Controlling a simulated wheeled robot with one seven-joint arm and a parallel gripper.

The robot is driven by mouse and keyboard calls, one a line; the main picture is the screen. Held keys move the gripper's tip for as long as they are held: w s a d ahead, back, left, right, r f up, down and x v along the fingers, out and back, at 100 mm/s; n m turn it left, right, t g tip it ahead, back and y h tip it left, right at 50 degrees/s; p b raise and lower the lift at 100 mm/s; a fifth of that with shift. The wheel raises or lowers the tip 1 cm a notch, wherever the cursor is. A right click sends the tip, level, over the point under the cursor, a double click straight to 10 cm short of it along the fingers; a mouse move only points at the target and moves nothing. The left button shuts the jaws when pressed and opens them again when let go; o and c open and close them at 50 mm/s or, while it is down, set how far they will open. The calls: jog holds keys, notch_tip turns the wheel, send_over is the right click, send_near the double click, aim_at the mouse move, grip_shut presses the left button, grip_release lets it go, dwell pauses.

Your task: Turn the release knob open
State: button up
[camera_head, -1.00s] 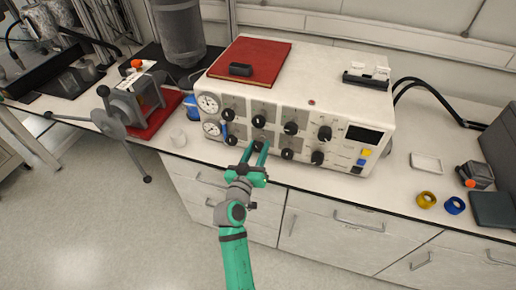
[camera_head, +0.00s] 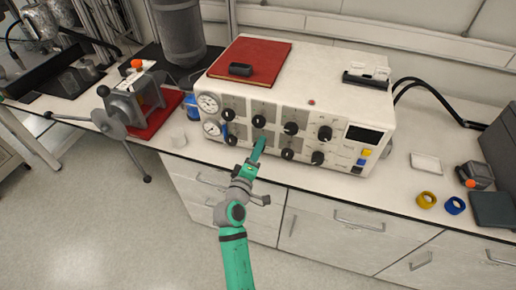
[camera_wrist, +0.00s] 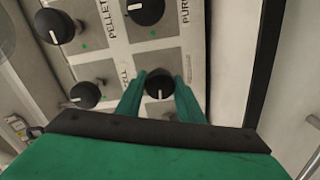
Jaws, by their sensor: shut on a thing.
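The white control box (camera_head: 300,92) on the bench has two rows of black knobs on its front panel. My gripper (camera_head: 259,146) is at the second knob from the left in the lower row and hides it in the head view. In the wrist view my green fingers (camera_wrist: 161,84) are shut on either side of this black knob (camera_wrist: 158,82). Its white mark points down in that picture. Its label is partly hidden, so I cannot read whether it is the release knob. Neighbouring labels read "PELLET" and "PUR", the latter cut off.
Other black knobs, such as one in the wrist view (camera_wrist: 85,95), sit close around the held one. Two gauges (camera_head: 208,103) are at the panel's left end. A press with a handwheel (camera_head: 108,123) stands to the left. Drawers (camera_head: 335,235) lie below; the floor in front is clear.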

jog(key=n, duration=0.4)
jog(key=shift+a+n, duration=0.1)
jog(key=shift+n, duration=1.7)
jog(key=o, duration=1.1)
jog(key=shift+c, duration=0.2)
jog(key=v, duration=1)
jog(key=shift+s, duration=0.4)
jog(key=shift+a, duration=0.1)
